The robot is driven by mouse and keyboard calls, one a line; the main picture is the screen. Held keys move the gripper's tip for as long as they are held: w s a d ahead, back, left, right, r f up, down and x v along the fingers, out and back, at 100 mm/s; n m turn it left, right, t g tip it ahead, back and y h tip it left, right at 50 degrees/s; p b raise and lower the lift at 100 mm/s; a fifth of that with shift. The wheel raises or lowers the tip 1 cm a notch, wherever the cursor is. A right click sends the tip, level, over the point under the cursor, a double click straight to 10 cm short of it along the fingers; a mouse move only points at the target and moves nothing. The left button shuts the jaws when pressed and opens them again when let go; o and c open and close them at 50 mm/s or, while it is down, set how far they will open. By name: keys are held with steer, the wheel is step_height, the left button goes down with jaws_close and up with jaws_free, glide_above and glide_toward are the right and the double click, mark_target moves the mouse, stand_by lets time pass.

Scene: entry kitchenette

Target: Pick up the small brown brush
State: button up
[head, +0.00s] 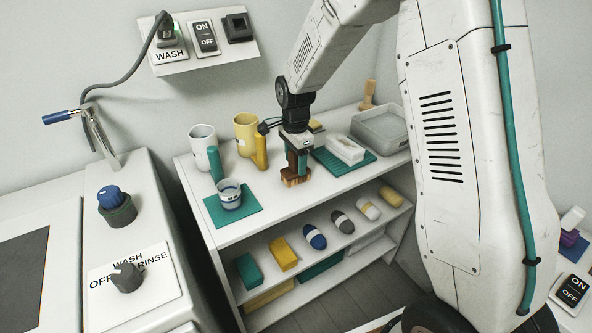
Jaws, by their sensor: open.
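The jaws are open. The fingers and the wrist hide part of the brush, and I cannot tell whether they touch it.
Left of the gripper are a yellow upright piece (261,151), a yellow cup (246,130), a white cup (203,146) and a small cup (230,194) on a teal mat (251,210). To the right are a teal ribbed mat (328,161), a white block (346,149) and a grey basin (394,144).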

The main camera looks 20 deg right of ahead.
steer(key=shift+f, duration=0.1)
steer(key=shift+c, duration=0.3)
steer(key=c, duration=1)
steer(key=shift+c, duration=0.2)
steer(key=shift+r, duration=0.55)
steer(key=r, duration=0.2)
steer(key=shift+s+a+r, duration=0.25)
steer(key=shift+s+r, duration=0.05)
steer(key=shift+s, duration=0.1)
steer(key=s+a, duration=0.2)
steer(key=s, duration=0.2)
steer(key=s+a+r, duration=0.1)
steer(key=s+a, duration=0.2)
steer(key=s, duration=0.1)
steer(key=s+a, duration=0.3)
steer(key=s, duration=0.1)
steer(key=shift+s+a+r, duration=0.15)
steer(key=shift+s+a, duration=0.05)
steer(key=shift+s, duration=0.1)
